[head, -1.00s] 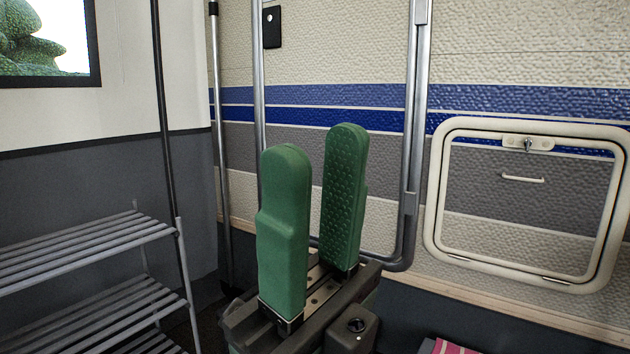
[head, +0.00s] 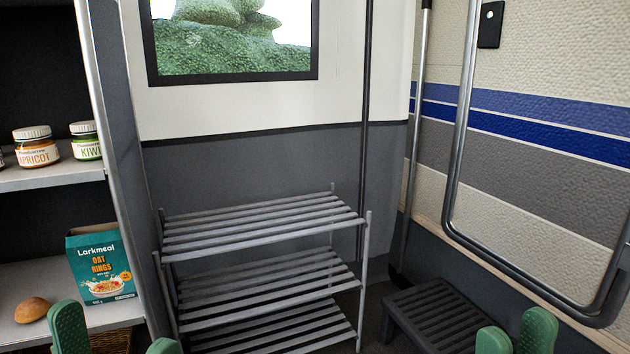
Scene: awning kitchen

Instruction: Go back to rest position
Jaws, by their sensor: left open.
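My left gripper (head: 115,335) shows its two green fingertips at the bottom left edge of the head view. They stand wide apart with nothing between them. My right gripper (head: 516,336) shows its two green fingertips at the bottom right. They are apart and nothing is seen between them. The rest of both grippers and the arms is below the picture.
A grey slatted rack (head: 265,225) stands ahead against the wall, with a dark slatted step (head: 440,315) to its right. Shelves at the left hold jars (head: 33,148), a teal cereal box (head: 101,265) and a bun (head: 32,310). A metal frame (head: 462,130) is at the right.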

